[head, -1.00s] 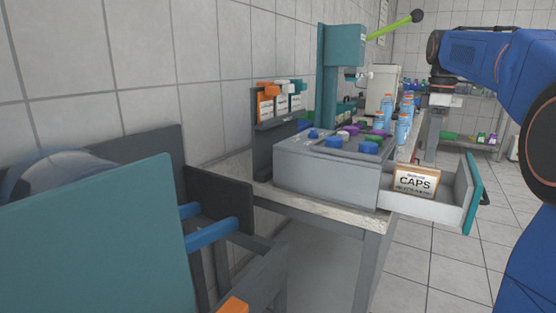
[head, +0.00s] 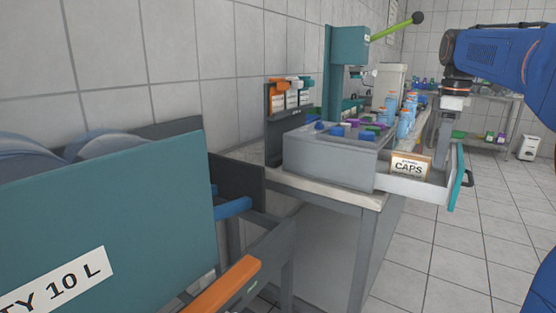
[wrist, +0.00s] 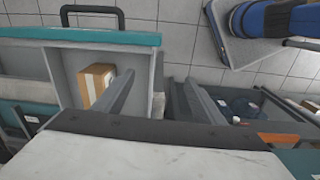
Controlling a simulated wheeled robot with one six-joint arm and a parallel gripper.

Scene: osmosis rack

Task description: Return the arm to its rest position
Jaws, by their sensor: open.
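My blue arm (head: 500,55) reaches in from the upper right of the head view, with its wrist bent downward. My gripper (wrist: 160,98) shows in the wrist view with its two grey fingers apart and nothing between them. In the head view it hangs near the open drawer (head: 455,180) of the grey cabinet; its fingertips are hard to make out there. The wrist view looks down on the drawer, with a brown box (wrist: 95,84) inside.
A teal bin labelled 10 L (head: 110,225) fills the lower left. A grey cabinet (head: 330,160) with coloured caps on top stands on the bench, before a teal press (head: 347,80) and blue bottles (head: 404,122).

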